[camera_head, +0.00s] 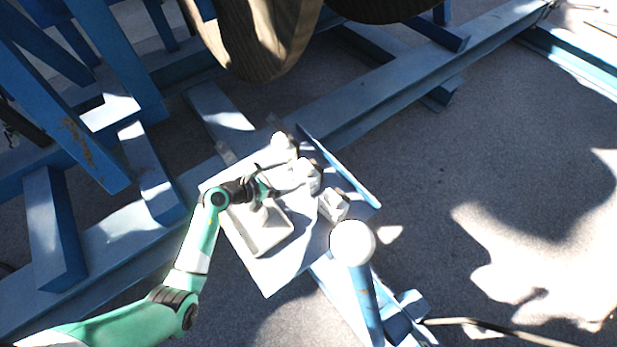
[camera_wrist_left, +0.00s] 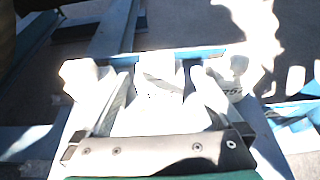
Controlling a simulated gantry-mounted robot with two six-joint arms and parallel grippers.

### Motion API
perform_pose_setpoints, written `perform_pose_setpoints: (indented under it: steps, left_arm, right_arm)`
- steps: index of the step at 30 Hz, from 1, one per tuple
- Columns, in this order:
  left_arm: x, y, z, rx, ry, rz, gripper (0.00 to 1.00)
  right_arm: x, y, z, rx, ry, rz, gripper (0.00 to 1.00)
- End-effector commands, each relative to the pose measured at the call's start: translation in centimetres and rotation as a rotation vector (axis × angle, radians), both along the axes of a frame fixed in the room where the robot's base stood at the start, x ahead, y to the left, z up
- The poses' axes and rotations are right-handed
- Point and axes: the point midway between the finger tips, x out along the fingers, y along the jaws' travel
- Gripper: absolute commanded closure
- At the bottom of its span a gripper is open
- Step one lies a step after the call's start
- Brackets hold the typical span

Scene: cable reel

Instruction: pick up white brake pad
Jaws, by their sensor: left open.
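Three white pieces stand in a row near the blue-edged far side of a white platform (camera_head: 268,281): a back piece (camera_head: 284,143), a middle piece (camera_head: 307,176) and a front piece (camera_head: 333,205). Glare hides their detail, so I cannot tell for sure which is the white brake pad. My left gripper (camera_head: 270,188) is open beside the middle piece. In the left wrist view my left gripper (camera_wrist_left: 158,92) has its fingers spread, with the bright middle piece (camera_wrist_left: 160,74) ahead between them. Contact cannot be told. My right gripper is not in view.
A shallow white tray (camera_head: 284,237) sits on the platform beneath my left wrist. A blue post with a round white top (camera_head: 352,243) stands at the platform's right. Blue steel beams (camera_head: 365,112) and a large wooden reel (camera_head: 262,40) lie behind. Open floor is at right.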

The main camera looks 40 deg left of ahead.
Motion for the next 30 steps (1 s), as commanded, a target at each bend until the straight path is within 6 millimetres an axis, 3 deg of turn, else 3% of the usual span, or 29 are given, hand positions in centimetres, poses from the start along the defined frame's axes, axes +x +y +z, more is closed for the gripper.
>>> perform_pose_setpoints:
  steps: [4,12,19,30]
  left_arm:
    - [0.8,0.0,-0.4,-0.001,-0.001,-0.001,0.0]
    - [4.7,-0.4,-1.7,0.001,0.0,-0.001,0.0]
    - [4.9,-0.4,-1.5,0.0,0.0,0.001,0.0]
    - [4.9,-0.4,-1.5,0.0,0.0,0.001,0.65]
  right_arm:
    - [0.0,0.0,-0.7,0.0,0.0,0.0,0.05]
    - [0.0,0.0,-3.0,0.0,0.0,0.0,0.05]
    - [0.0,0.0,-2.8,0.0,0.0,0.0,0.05]
    - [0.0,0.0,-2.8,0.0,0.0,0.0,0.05]
